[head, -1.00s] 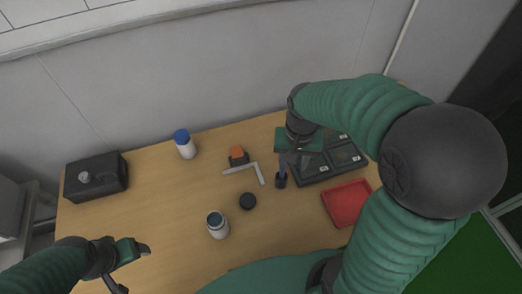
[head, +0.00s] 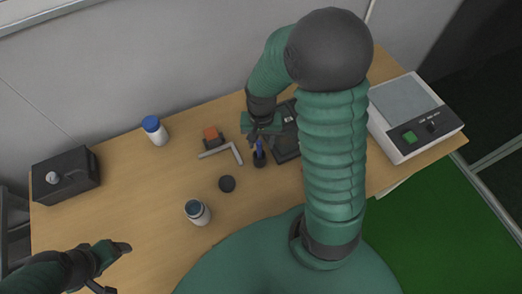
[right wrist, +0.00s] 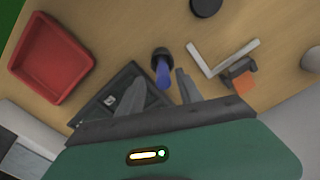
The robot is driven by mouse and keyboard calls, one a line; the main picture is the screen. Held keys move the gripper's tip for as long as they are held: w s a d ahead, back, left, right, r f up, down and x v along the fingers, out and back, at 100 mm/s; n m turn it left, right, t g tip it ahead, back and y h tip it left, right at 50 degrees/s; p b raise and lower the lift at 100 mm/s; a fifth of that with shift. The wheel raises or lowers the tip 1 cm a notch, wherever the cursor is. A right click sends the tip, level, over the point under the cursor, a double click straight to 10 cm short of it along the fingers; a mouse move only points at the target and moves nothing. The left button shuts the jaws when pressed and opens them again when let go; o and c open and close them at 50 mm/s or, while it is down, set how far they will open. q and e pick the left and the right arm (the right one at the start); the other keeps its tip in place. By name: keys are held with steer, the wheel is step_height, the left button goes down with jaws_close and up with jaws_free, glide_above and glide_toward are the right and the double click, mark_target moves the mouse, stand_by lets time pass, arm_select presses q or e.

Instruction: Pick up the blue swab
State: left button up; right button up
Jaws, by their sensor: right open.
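The blue swab (head: 259,147) stands in a small dark round holder (head: 259,161) on the wooden table. In the right wrist view the swab (right wrist: 162,76) shows between the fingers, with its holder (right wrist: 160,53) beyond the tips. My right gripper (head: 260,136) is open over the swab; it also shows in the right wrist view (right wrist: 159,82). I cannot tell whether a finger touches the swab. My left gripper (head: 120,268) is open and empty at the lower left.
A grey L-shaped piece (head: 222,152) and an orange-topped block (head: 212,136) stand close left of the swab. A black tray (head: 285,150) is close right.

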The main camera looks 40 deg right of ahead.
mark_target(260, 149)
steer(key=f, duration=0.3)
steer(key=shift+s+a, duration=0.2)
steer(key=shift+a, duration=0.15)
steer(key=shift+w+a+f, duration=0.1)
steer(key=shift+a+f, duration=0.05)
steer(key=shift+a, duration=0.1)
steer(key=shift+w+a, duration=0.1)
steer(key=shift+a, duration=0.2)
steer(key=shift+c, duration=1.2)
steer(key=shift+d, duration=0.55)
jaws_close()
arm_select(q)
steer(key=shift+s+a+f, duration=0.1)
steer(key=shift+a+f, duration=0.2)
steer(key=shift+a, duration=0.05)
arm_select(e)
steer(key=shift+a, duration=0.1)
